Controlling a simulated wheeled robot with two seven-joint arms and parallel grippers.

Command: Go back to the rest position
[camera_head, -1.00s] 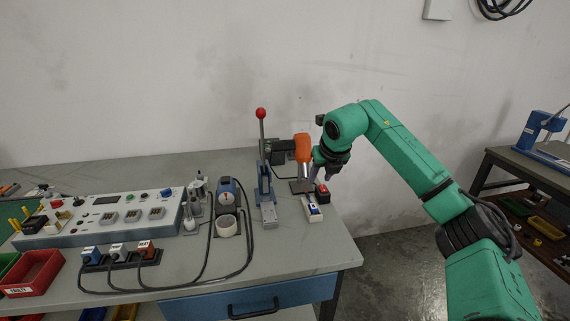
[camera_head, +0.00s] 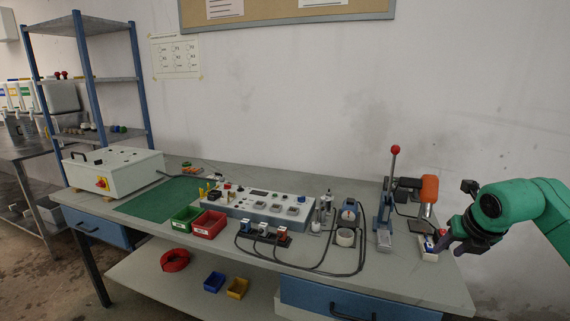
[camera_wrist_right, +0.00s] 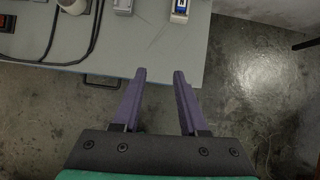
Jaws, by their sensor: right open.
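My right gripper (camera_head: 447,243) is at the right end of the workbench (camera_head: 400,278) in the head view, its green arm coming in from the right. In the right wrist view its two purple fingers (camera_wrist_right: 158,76) are apart with nothing between them. They point at the bench's front edge, with floor below the gap. A small white block with a blue mark (camera_head: 428,250) stands on the bench near the fingers; it also shows in the right wrist view (camera_wrist_right: 180,12), beyond the fingertips. My left gripper is not in view.
A lever press with a red knob (camera_head: 385,205) and an orange-handled tool (camera_head: 428,190) stand close left of the gripper. A control panel (camera_head: 262,206), red bin (camera_head: 209,224) and green mat (camera_head: 172,198) lie further left. Floor (camera_wrist_right: 245,80) is open in front of the bench.

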